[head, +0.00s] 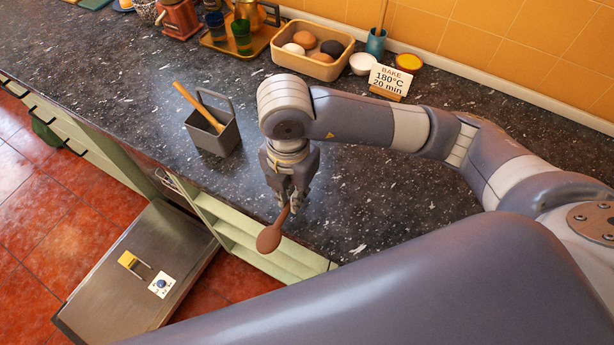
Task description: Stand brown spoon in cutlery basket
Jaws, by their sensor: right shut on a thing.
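The brown spoon (269,238) is held in my right gripper (290,204), near the counter's front edge in the head view. Its bowl points down and to the left, and most of its handle is hidden by the fingers. The gripper points down and is shut on the handle. The grey cutlery basket (215,136) stands on the dark counter, left of my right gripper. It has a raised handle, and a light wooden utensil (196,105) leans in it. My left gripper is not in view.
A tan tray of egg-like things (311,62), a white bowl (363,63) and a "BAKE 180°C 20 min" card (390,80) stand along the back. A wooden tray with glasses (233,38) is farther left. An open door or drawer front (110,285) sticks out below the counter.

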